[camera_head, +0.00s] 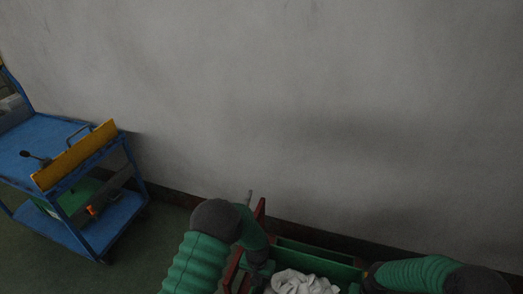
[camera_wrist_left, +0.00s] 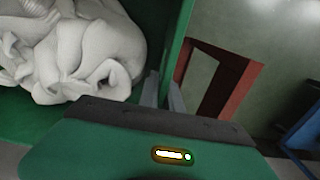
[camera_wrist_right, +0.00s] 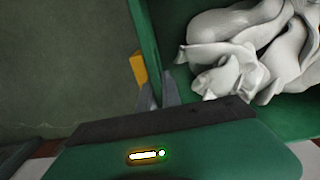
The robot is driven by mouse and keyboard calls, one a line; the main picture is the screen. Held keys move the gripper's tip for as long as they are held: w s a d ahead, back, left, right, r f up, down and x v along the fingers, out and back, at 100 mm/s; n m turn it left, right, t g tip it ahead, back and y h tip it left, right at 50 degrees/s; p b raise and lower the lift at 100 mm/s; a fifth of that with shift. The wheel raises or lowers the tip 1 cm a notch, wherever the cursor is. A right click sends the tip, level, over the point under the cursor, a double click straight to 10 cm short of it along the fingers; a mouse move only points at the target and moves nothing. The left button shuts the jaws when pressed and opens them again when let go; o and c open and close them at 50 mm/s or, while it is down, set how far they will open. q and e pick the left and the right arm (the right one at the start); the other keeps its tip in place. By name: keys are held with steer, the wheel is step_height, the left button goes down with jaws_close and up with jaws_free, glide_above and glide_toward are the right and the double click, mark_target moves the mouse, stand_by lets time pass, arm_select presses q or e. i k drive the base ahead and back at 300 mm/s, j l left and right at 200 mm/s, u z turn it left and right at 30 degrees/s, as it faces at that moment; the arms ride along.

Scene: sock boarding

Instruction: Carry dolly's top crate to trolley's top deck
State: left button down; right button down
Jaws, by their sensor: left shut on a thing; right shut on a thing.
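The green crate (camera_head: 318,252) at the bottom of the head view holds crumpled white socks (camera_head: 300,284). My left gripper (camera_head: 262,270) is shut on its left wall; the left wrist view shows the fingers (camera_wrist_left: 163,92) astride the green wall (camera_wrist_left: 172,45). My right gripper (camera_wrist_right: 160,92) is shut on the opposite wall (camera_wrist_right: 146,40) in the right wrist view. A dark red frame, seemingly the dolly's (camera_head: 260,210), stands beside the crate's left end. Whether the crate rests on anything below is hidden. The blue trolley (camera_head: 40,135) stands at the left, its top deck largely bare.
A yellow board (camera_head: 75,157) runs along the trolley deck's near right edge, with a dark lever and a metal handle beside it. A green box (camera_head: 85,195) is on the trolley's lower shelf. A grey wall (camera_head: 330,110) closes the back. Green floor lies between trolley and crate.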

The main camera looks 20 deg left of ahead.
mark_target(35, 145)
steer(key=k+z, duration=0.15)
steer(key=z, duration=0.9)
steer(key=j+z, duration=0.1)
steer(key=z, duration=0.3)
steer(key=k+z, duration=0.1)
steer(key=z, duration=0.35)
steer(key=j+z, duration=0.15)
steer(key=z, duration=0.25)
steer(key=k+j, duration=0.25)
steer(key=k, duration=0.15)
steer(key=k+j, duration=0.25)
steer(key=k, duration=0.15)
steer(key=k+j+z, duration=0.1)
steer(key=k+j, duration=0.25)
steer(key=k, duration=2.6)
steer(key=k+j+u, duration=0.1)
steer(key=k+u, duration=0.25)
steer(key=k+j+u, duration=0.2)
steer(key=k+u, duration=0.15)
steer(key=k, duration=0.15)
steer(key=u, duration=1.7)
